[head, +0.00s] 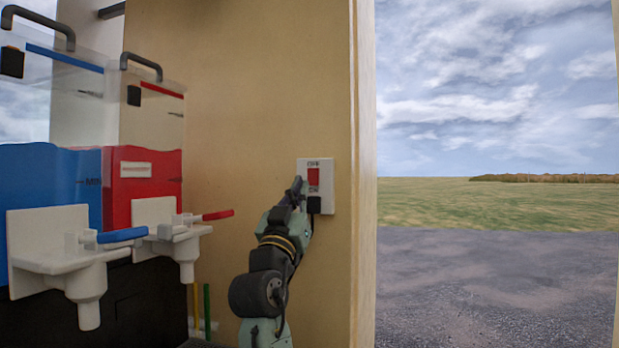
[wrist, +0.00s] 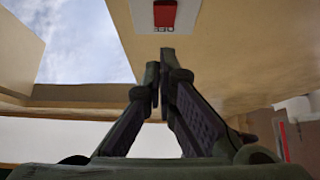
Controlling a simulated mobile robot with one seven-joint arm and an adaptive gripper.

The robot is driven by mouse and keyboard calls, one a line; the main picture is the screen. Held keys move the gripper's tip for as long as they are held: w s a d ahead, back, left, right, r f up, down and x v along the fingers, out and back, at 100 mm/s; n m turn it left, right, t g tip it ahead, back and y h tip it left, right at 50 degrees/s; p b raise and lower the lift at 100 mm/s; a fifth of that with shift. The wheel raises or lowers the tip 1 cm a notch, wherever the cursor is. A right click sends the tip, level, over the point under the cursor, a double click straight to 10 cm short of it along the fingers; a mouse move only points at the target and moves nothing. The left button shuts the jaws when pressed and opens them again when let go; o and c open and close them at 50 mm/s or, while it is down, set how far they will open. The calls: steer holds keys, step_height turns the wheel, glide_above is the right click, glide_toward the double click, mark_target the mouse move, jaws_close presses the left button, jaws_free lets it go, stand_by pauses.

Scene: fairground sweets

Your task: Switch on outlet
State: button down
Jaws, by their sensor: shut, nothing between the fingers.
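The outlet (head: 302,171) is a white plate on the tan wall panel, with a red rocker switch (head: 313,177) and small dark lettering above and below it. In the wrist view the outlet plate (wrist: 186,20) is at the top, with the red switch (wrist: 165,12) in its middle. My gripper (head: 297,188) is shut and empty. In the wrist view its fingertips (wrist: 160,58) point at the plate's lettered edge, just below the red switch. In the head view the fingertips overlap the plate's lower left. I cannot tell whether they touch it. The rocker's tilt is too small to read.
A slush machine with a blue tank (head: 50,185) and a red tank (head: 143,185) stands at the left, with white taps (head: 75,250) jutting forward. The wall panel (head: 240,100) ends just right of the outlet, with open ground (head: 480,280) beyond.

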mark_target(315, 172)
steer(key=w, duration=0.2)
steer(key=w+d+p, duration=0.1)
steer(key=w+d+r+p, duration=0.1)
steer(key=w, duration=0.1)
steer(key=shift+w, duration=0.3)
